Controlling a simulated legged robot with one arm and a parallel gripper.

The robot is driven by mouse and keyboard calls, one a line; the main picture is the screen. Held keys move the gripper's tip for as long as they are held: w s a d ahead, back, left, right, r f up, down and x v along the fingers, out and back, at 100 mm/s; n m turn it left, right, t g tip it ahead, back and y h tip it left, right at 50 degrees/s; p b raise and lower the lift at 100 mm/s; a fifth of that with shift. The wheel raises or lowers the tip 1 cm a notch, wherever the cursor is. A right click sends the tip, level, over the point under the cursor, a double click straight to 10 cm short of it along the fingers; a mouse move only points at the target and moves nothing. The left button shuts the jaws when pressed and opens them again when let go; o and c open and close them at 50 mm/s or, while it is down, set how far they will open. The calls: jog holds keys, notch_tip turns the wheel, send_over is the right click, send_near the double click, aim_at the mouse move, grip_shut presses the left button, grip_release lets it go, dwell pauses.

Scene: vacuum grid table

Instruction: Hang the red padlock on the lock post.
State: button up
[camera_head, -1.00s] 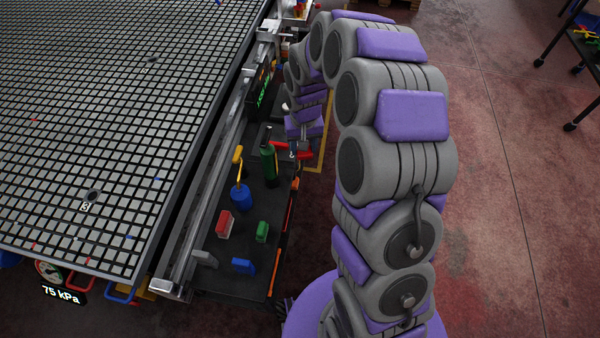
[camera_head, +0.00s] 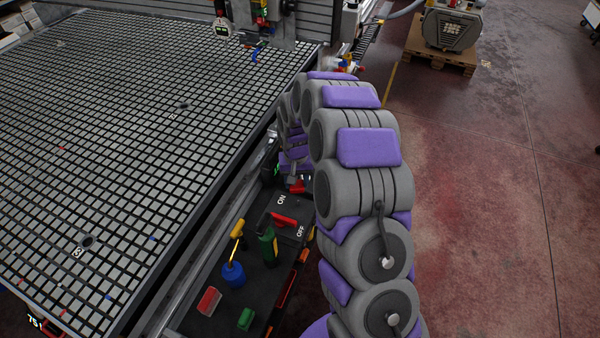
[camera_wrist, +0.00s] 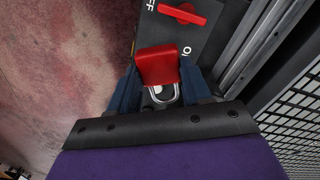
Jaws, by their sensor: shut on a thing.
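The red padlock (camera_wrist: 158,66) is between the two blue fingers of my gripper (camera_wrist: 158,72) in the wrist view. Its silver shackle points toward the palm. In the head view a small red patch (camera_head: 297,187), which looks like the padlock, shows at my gripper (camera_head: 294,179), beyond the red rotary handle. That handle (camera_head: 284,219) sits on a dark panel marked ON and OFF, and it also shows just ahead of the padlock in the wrist view (camera_wrist: 182,13). I cannot make out the lock post clearly in either view.
The grid table (camera_head: 130,130) fills the left, with its metal rail along the dark shelf. The shelf holds a green bottle (camera_head: 267,243), a blue piece (camera_head: 233,274) with a yellow top, a red block (camera_head: 209,300) and a green block (camera_head: 245,318). Open floor lies right.

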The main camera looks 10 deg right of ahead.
jog(key=m+p, duration=0.2)
send_over(297, 212)
notch_tip(297, 212, down, 9)
jog(key=shift+a+f, duration=0.25)
jog(key=shift+f, duration=0.15)
jog(key=shift+d, duration=0.1)
jog(key=shift+s+d+f, duration=0.1)
jog(key=shift+d+f, duration=0.05)
jog(key=shift+f, duration=0.75)
jog(key=shift+d+f, duration=0.1)
jog(key=shift+f, duration=0.75)
jog(key=shift+a+f+b, duration=0.1)
jog(key=shift+f+b, duration=0.25)
jog(key=shift+f, duration=2.4)
